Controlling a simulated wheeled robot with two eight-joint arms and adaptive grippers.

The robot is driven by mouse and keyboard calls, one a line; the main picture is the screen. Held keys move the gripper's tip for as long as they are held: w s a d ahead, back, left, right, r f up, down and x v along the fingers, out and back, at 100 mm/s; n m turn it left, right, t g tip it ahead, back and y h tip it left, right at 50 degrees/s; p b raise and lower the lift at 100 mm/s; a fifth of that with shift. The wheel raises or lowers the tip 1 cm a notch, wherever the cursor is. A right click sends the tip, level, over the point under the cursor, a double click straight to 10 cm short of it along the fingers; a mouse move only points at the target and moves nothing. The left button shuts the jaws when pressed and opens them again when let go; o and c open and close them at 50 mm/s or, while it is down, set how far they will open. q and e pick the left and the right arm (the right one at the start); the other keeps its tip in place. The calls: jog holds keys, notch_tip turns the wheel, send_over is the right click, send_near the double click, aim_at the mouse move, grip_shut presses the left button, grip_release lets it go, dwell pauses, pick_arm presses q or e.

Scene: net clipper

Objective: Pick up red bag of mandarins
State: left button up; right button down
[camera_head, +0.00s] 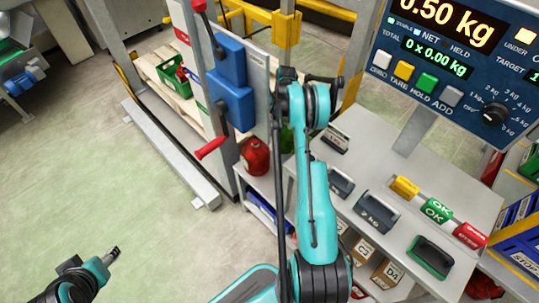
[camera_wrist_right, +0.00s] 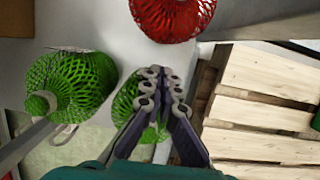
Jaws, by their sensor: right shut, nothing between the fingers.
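A red net bag (camera_head: 255,156) sits on a low grey shelf just left of my right arm in the head view. A red net bag (camera_wrist_right: 172,16) shows at the top of the right wrist view, cut by the frame edge. My right gripper (camera_wrist_right: 164,76) is shut and empty, its tips below the red bag in the picture and apart from it. The gripper overlaps a green net bag (camera_wrist_right: 127,106); I cannot tell if they touch. My left gripper (camera_head: 114,251) is at the lower left over the floor, far from the bags; its jaw state is unclear.
Another green net bag (camera_wrist_right: 92,82) lies at left in the wrist view. Wooden slats (camera_wrist_right: 265,92) are at right. A clipper machine with blue housing (camera_head: 230,80) and red handle (camera_head: 210,148) stands beside my right arm. A weighing table (camera_head: 400,190) is at right.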

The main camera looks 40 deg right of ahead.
jog(key=b+x, duration=0.4)
jog(key=x, duration=0.7)
jog(key=shift+d, duration=0.15)
pick_arm(q)
notch_tip(320, 180, down, 5)
jog(key=shift+r, duration=0.1)
